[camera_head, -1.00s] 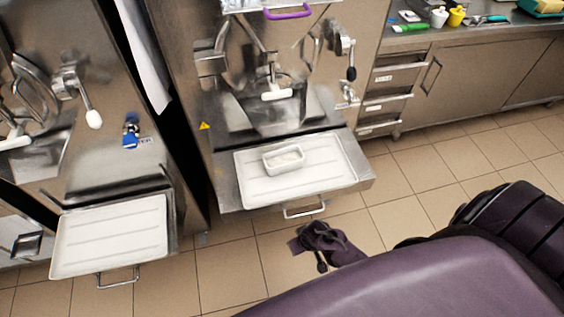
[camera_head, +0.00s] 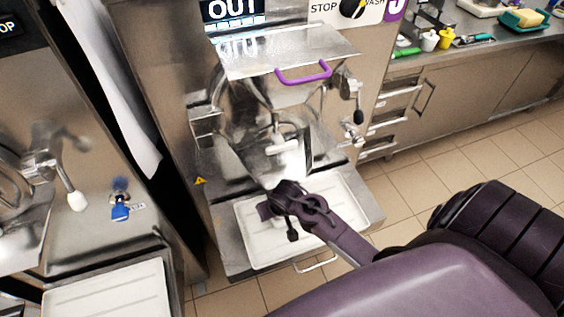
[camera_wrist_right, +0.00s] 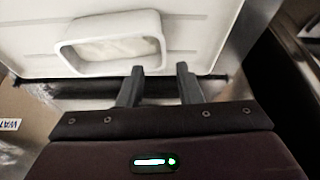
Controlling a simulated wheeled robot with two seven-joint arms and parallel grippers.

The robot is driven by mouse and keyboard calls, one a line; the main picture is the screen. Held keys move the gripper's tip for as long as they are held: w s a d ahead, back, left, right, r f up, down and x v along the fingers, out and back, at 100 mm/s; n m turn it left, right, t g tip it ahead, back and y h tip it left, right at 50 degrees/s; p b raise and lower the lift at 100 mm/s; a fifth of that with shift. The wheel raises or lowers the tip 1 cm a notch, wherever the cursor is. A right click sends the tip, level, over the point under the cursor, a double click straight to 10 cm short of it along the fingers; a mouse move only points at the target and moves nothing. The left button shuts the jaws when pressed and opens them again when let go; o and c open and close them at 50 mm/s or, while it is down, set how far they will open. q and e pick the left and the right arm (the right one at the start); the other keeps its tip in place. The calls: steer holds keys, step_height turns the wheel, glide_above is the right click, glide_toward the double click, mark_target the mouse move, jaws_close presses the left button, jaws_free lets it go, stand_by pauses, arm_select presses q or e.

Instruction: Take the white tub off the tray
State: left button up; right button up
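The white tub (camera_wrist_right: 110,67) sits on the white tray (camera_head: 346,208) below the middle freezer's spout. In the head view the tub is largely hidden behind my right gripper (camera_head: 277,215), which is over the tray. In the right wrist view, the tray (camera_wrist_right: 200,35) fills the upper part. My right gripper's two fingers (camera_wrist_right: 160,70) are spread apart and empty there. The tub's right end wall lies just ahead of the gap between the fingertips. I cannot tell whether a finger touches it. My left gripper is not in view.
The freezer's spout (camera_head: 285,146) and purple-handled guard (camera_head: 290,55) stand above the tray. A second freezer with its own tray (camera_head: 105,295) is at the left. A counter (camera_head: 440,60) holds tubs and tools at the back right. The floor (camera_head: 440,180) between is clear.

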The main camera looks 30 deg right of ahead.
step_height(320, 180, down, 2)
steer(key=shift+w+f, duration=0.1)
steer(key=shift+f, duration=0.15)
steer(key=x, duration=0.2)
steer(key=shift+w+a+f+p, duration=0.15)
steer(key=shift+a+f+p, duration=0.1)
steer(key=shift+p, duration=0.15)
steer(key=shift+x, duration=0.85)
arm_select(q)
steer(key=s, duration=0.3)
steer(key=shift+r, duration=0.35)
arm_select(e)
jaws_close()
